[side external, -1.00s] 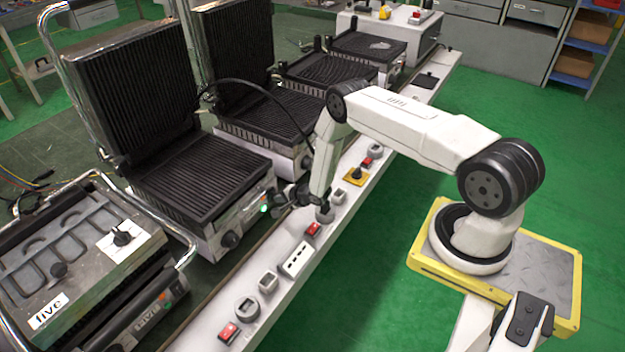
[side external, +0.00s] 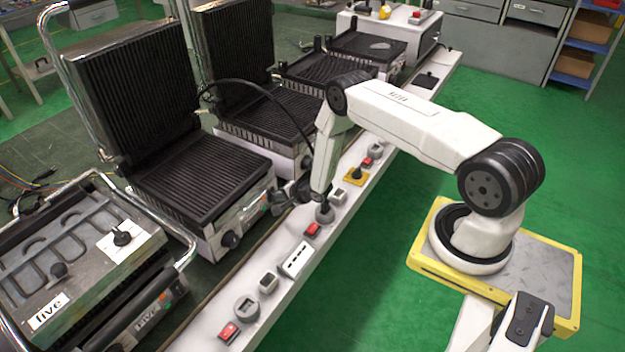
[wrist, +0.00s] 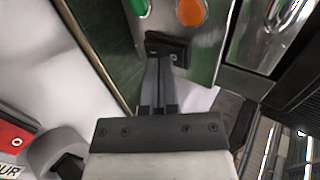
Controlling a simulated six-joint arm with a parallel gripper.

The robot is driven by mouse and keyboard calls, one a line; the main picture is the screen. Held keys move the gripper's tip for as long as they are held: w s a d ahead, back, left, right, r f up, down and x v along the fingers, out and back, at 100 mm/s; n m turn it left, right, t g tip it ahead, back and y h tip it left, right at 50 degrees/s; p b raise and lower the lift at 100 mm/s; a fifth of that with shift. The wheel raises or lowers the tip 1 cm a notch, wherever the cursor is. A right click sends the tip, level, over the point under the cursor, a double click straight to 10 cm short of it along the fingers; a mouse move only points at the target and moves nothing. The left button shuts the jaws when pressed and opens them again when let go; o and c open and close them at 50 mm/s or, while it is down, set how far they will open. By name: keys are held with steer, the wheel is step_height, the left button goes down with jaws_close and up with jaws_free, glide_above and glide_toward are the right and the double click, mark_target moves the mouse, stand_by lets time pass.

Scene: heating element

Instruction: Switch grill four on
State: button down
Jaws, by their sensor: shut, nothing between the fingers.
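Grill four, a ribbed black press grill with its lid raised (side external: 200,180), stands beside the closed grill marked "five". My gripper (side external: 276,197) is at the right end of its front panel. In the wrist view my gripper's fingers (wrist: 160,68) are shut together, empty. Their tips are at the lower edge of a small black rocker switch (wrist: 167,48) marked with a line and a circle. They look to be touching it. A green light (wrist: 140,7) and an orange light (wrist: 190,11) sit just above the switch. I cannot tell which way the switch is tipped.
A white rail (side external: 262,285) with red switches and grey sockets runs along the grills. One red switch (wrist: 15,138) has a label ending in "UR". Grill five (side external: 80,260) is at the left. My arm reaches over the rail; a black cable loops above.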

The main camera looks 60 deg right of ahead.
steer(key=s+f+v, duration=0.1)
steer(key=v, duration=1.2)
steer(key=shift+s+f, duration=0.15)
steer(key=shift+f, duration=0.05)
stand_by(0.4)
steer(key=shift+s+f, duration=0.1)
steer(key=shift+f, duration=0.6)
steer(key=shift+f, duration=0.1)
steer(key=shift+w+r+x, duration=0.2)
steer(key=shift+r+x, duration=0.05)
steer(key=shift+x, duration=2)
steer(key=shift+w+r+x, duration=0.2)
steer(key=shift+r+x, duration=0.1)
steer(key=shift+x, duration=1.95)
steer(key=shift+w+r+x, duration=0.2)
steer(key=shift+r+x, duration=0.05)
steer(key=shift+x, duration=1.95)
